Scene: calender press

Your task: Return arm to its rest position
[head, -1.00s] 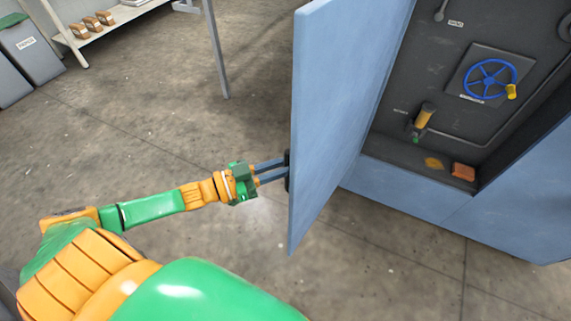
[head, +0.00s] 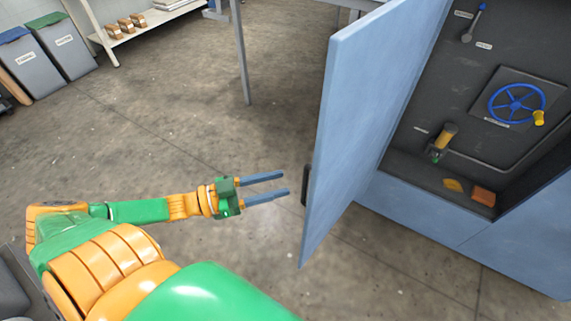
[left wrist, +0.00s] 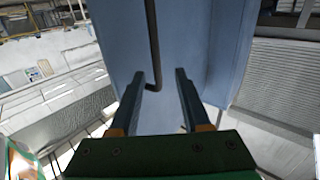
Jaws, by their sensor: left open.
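My left gripper (head: 283,183) is open and empty in the head view, its two blue-grey fingers pointing right. It is a short way left of the black handle (head: 305,186) on the blue cabinet door (head: 350,120), apart from it. The door stands swung open. In the left wrist view the fingers (left wrist: 169,80) are spread, with the dark handle bar (left wrist: 152,45) beyond and between them, and the blue door (left wrist: 115,40) behind. My right gripper is in neither view.
Inside the open cabinet are a blue handwheel (head: 515,104), a yellow-handled lever (head: 441,142), a small lever (head: 473,24) and an orange block (head: 483,196). Grey bins (head: 63,47) and a shelf (head: 158,14) stand at the back left. The floor (head: 160,110) left of the door is clear.

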